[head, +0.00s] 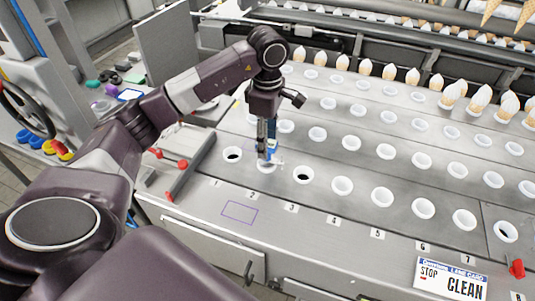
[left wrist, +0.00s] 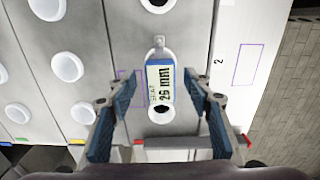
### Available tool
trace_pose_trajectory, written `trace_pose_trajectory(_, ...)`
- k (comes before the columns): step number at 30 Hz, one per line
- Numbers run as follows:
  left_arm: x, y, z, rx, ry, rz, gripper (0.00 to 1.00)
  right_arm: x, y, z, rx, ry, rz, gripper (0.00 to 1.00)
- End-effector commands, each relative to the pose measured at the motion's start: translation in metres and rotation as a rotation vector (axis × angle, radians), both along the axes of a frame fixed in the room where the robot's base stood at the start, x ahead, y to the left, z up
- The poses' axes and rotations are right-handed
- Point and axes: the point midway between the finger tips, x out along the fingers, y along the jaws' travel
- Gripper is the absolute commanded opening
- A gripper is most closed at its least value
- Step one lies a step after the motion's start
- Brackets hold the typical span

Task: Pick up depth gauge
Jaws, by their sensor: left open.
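The depth gauge (left wrist: 160,82) is a small blue and white block marked "25 mm", with a rounded tab at its far end in the left wrist view. In the head view the gauge (head: 271,145) is a small blue patch, mostly hidden behind my left gripper (head: 266,148). It is at a cup hole in the front row, near label 2. In the left wrist view my left gripper (left wrist: 158,90) is open, with one blue-padded finger on each side of the gauge and gaps showing. My right gripper is not in view.
White-rimmed cup holes (head: 382,196) fill the steel deck in rows. A red-knobbed bar (head: 185,175) stands left of the gripper. Several cones (head: 390,72) line the back. A "STOP CLEAN" card (head: 450,278) is at the front right. A purple outlined rectangle (head: 240,212) marks bare deck.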

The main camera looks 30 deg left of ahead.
Motion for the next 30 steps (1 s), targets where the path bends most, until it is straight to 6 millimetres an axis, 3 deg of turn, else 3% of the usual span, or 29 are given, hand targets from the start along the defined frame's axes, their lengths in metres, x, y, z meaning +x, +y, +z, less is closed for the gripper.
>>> trace_pose_trajectory(6, 0.000, 0.001, -0.020, 0.001, 0.000, 0.000, 0.46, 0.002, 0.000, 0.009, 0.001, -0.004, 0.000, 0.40)
trace_pose_trajectory(13, 0.000, 0.000, -0.023, 0.000, -0.001, 0.000, 0.46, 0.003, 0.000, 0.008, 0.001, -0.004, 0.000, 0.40)
trace_pose_trajectory(26, 0.000, 0.000, -0.022, 0.000, -0.001, 0.000, 0.00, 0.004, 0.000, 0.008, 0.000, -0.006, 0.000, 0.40)
trace_pose_trajectory(30, 0.000, 0.000, -0.022, 0.000, -0.001, 0.000, 0.00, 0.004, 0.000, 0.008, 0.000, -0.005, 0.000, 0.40)
